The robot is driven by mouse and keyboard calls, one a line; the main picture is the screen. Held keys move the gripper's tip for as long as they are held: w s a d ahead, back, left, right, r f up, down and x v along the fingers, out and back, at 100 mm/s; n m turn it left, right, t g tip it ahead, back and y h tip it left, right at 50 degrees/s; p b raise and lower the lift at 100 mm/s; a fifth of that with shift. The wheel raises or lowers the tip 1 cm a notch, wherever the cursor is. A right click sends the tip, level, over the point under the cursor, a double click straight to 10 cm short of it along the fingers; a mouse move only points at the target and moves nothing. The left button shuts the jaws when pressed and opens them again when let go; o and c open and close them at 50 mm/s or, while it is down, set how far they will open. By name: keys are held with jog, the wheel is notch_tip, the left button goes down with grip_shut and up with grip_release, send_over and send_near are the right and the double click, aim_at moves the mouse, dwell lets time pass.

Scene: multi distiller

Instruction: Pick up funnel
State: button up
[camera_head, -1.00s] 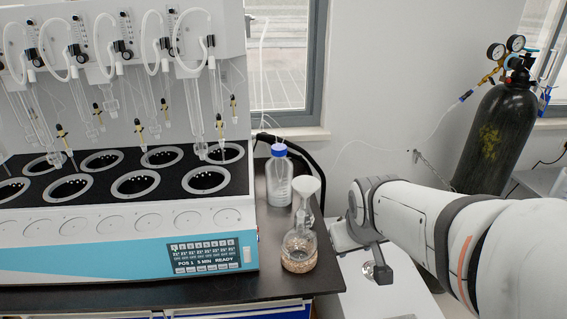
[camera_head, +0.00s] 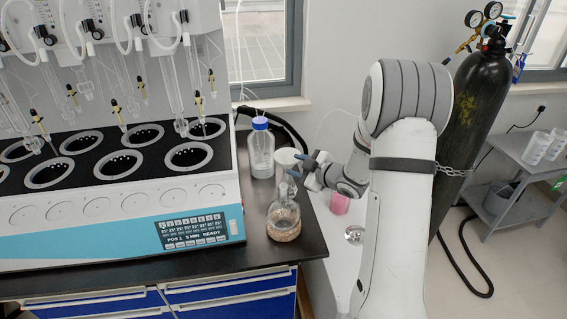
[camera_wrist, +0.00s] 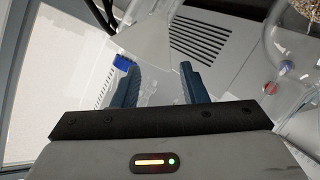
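The white funnel (camera_head: 286,157) shows in the head view above and behind the neck of a round glass flask (camera_head: 283,215) with grains in it. Its lower part is hidden by my gripper and the flask neck. My gripper (camera_head: 303,167) is beside the funnel, its dark blue fingers pointing left. In the wrist view the fingers (camera_wrist: 159,74) are spread apart with nothing held between them. A pale, translucent cone, apparently the funnel (camera_wrist: 150,32), lies just beyond the fingertips. Contact cannot be told.
The distiller (camera_head: 120,215) fills the left. A pink container (camera_head: 339,204) sits near my arm. A gas cylinder (camera_head: 468,110) stands at right.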

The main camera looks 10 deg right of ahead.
aim_at(283, 165)
jog(key=p+x, duration=0.1)
jog(key=x, duration=0.5)
jog(key=shift+a+f+p, duration=0.1)
jog(key=shift+a+p, duration=0.25)
jog(key=shift+a, duration=0.05)
grip_shut()
